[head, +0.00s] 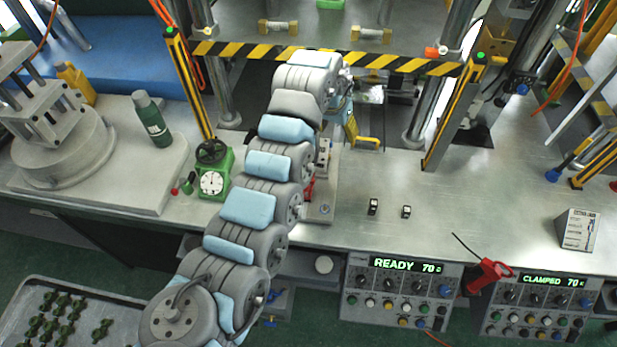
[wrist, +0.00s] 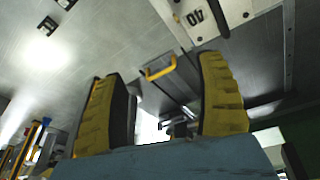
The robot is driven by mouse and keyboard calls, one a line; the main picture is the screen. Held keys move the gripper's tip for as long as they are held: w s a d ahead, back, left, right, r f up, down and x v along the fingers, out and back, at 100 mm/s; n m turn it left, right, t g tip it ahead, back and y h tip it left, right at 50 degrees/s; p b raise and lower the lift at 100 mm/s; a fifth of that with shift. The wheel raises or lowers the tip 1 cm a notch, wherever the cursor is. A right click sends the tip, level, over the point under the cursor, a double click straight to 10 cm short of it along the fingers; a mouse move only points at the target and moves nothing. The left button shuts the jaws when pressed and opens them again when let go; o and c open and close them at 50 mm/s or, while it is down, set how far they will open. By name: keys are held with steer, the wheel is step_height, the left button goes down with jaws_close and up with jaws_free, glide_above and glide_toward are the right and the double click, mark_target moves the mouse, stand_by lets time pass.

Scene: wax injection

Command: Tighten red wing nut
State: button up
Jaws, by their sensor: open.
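My gripper (wrist: 162,108) shows in the wrist view as two yellow ribbed finger pads held wide apart, with nothing between them. In the head view my arm reaches toward the press, and a yellow finger (head: 350,127) shows past the wrist. A red part (head: 309,188) shows beside my arm, on the light plate right of it; it is partly hidden, and I cannot tell whether it is the wing nut. No red wing nut is clear in the wrist view.
A yellow handle (head: 367,143) lies near my gripper, and it also shows in the wrist view (wrist: 160,68). The striped platen edge (head: 325,59) crosses above. A green dial gauge (head: 213,172) stands left of my arm. The bench on the right is mostly clear.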

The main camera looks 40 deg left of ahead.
steer(key=s+a+r+g, duration=0.2)
steer(key=s+g, duration=0.1)
steer(key=s, duration=0.6)
step_height(320, 180, down, 17)
steer(key=shift+d+r, duration=0.1)
steer(key=c, duration=1.2)
